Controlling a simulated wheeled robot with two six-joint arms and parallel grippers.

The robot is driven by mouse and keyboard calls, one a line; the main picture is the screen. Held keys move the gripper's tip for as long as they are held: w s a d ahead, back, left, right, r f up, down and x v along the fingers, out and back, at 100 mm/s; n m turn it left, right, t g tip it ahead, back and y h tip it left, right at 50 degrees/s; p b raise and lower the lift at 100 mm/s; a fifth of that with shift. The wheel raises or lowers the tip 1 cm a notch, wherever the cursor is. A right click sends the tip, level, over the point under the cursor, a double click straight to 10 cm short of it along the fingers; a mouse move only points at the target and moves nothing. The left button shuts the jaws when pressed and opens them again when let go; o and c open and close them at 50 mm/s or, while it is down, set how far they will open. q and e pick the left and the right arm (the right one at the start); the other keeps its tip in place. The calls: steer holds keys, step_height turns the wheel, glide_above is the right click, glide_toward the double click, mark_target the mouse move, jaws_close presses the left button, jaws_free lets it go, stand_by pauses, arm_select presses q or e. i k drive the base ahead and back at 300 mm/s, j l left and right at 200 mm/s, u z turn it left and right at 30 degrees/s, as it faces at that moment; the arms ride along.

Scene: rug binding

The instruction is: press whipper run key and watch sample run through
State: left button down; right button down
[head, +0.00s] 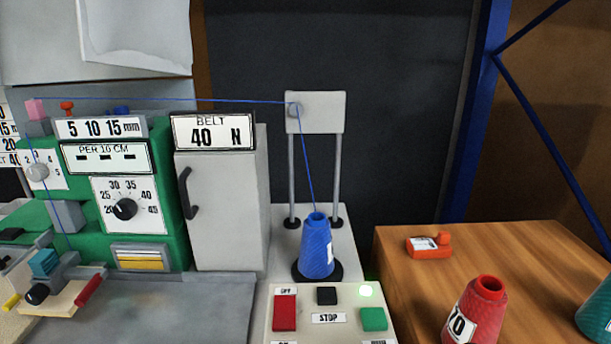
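The green whipper machine (178,215) stands at the left with dials and number plates. A control panel (345,331) sits at the bottom centre with a red key (285,312) under an OFF label, a black key (326,295) above a STOP label, and a green key (373,319). A blue thread (200,100) runs from a blue cone (317,247) up to a guide plate (325,112), then left to the machine. The lower panel labels are cut off. Neither gripper is in view.
A grey cabinet (235,225) with a black handle stands beside the machine. A wooden table (480,245) at the right holds an orange-red device (428,248), a red cone (474,312) and a teal cone (597,312). A blue metal frame (480,110) stands behind it.

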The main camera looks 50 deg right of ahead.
mark_target(372, 318)
steer(key=i+j, duration=0.1)
steer(key=j, duration=0.25)
steer(key=i+j, duration=0.1)
steer(key=j, duration=0.2)
steer(key=i+j, duration=0.1)
steer(key=j, duration=0.25)
steer(key=i+j, duration=0.15)
steer(key=j, duration=0.15)
steer(key=j+z, duration=0.15)
steer(key=z, duration=1.5)
